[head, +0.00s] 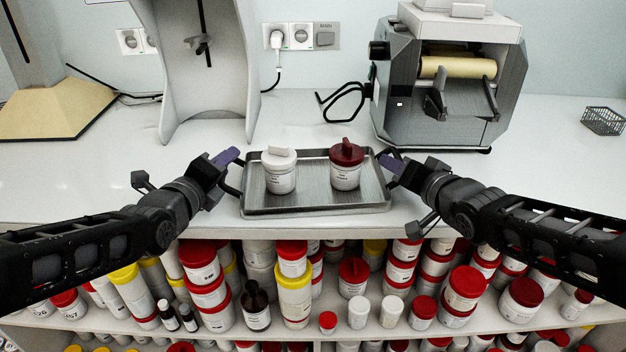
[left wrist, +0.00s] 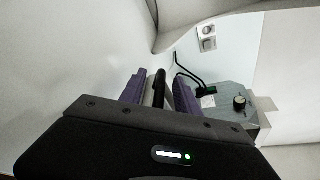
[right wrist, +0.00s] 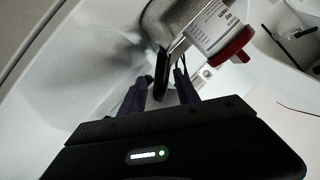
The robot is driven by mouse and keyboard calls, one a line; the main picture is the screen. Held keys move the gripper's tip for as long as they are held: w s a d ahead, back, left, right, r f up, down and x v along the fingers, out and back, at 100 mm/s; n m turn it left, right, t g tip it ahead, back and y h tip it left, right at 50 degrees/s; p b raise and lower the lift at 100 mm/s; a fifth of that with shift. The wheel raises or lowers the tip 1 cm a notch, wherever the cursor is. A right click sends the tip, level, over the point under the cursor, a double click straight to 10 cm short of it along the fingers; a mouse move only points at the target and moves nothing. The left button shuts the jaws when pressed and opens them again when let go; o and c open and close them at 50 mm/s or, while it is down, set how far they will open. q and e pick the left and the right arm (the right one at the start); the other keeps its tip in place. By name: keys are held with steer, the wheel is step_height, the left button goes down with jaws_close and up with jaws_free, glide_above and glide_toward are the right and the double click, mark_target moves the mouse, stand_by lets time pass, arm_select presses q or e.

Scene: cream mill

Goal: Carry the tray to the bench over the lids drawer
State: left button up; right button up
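The metal tray (head: 318,208) rests on the white bench top, with a black handle at each end. On it stand a white jar with a white lid (head: 280,174) and a white jar with a dark red lid (head: 346,168). My left gripper (head: 228,160) is at the tray's left handle. In the left wrist view the black handle (left wrist: 159,88) lies between the purple fingers, with gaps showing. My right gripper (head: 392,164) is at the right handle. In the right wrist view that handle (right wrist: 161,72) is between the parted fingers. Finger contact is not visible.
A grey roller mill (head: 445,105) stands behind the tray to the right. A grey stand (head: 205,75) is behind it to the left. A wire basket (head: 603,121) is at the far right. Below the bench front, shelves hold many jars (head: 293,290).

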arm_select(q)
steer(key=shift+w+d+f, duration=0.1)
steer(key=shift+w+d, duration=0.05)
steer(key=shift+w, duration=0.3)
arm_select(e)
steer(key=shift+w+a+f, duration=0.1)
steer(key=shift+w+f, duration=0.05)
steer(key=shift+w, duration=0.25)
arm_select(q)
jaws_close()
arm_select(e)
jaws_close()
steer(key=shift+f, duration=0.1)
stand_by(0.3)
